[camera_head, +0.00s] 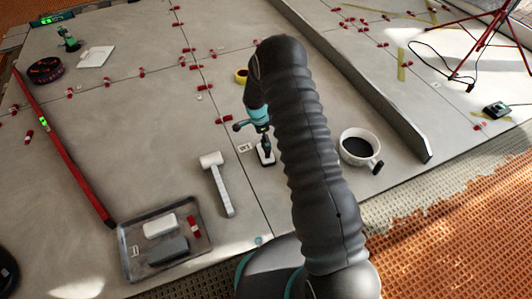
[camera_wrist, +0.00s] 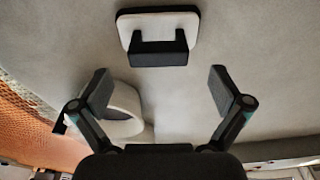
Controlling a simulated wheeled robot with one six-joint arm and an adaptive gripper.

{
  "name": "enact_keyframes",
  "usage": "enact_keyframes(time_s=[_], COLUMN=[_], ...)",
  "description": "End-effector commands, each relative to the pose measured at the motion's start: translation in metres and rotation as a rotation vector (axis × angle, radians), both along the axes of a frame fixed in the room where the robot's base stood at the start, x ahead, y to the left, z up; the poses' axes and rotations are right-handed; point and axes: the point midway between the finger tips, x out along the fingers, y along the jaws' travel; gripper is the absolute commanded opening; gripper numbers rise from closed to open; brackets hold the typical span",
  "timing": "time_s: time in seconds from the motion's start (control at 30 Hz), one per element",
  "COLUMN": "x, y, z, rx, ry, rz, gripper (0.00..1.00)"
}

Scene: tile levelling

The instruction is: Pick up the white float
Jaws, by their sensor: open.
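The white float (camera_wrist: 131,30) is a white rounded plate with a dark edge and a black handle, lying flat at the top of the wrist view. In the head view the float (camera_head: 268,158) lies on the grey tiles just below my gripper, partly covered by it. My gripper (camera_wrist: 160,92) is open and empty, its two fingers wide apart. The float is beyond the fingertips, not between them. In the head view my arm hides part of the gripper.
A white mallet (camera_head: 216,182) and a tray (camera_head: 126,240) lie left. A long grey bar (camera_head: 345,68) crosses behind.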

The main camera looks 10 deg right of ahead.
Motion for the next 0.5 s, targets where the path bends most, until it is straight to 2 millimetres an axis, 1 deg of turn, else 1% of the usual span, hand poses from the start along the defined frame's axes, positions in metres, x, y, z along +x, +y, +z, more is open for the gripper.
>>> enact_keyframes(time_s=[0.3,0.4,0.5], x=[-0.002,-0.001,-0.001], y=[-0.004,-0.005,-0.005], z=[-0.042,-0.048,-0.049], rx=[0.0,0.0,0.0], ry=[0.003,0.002,0.001], rz=[0.001,0.0,0.0], gripper=[1.0,1.0,1.0])
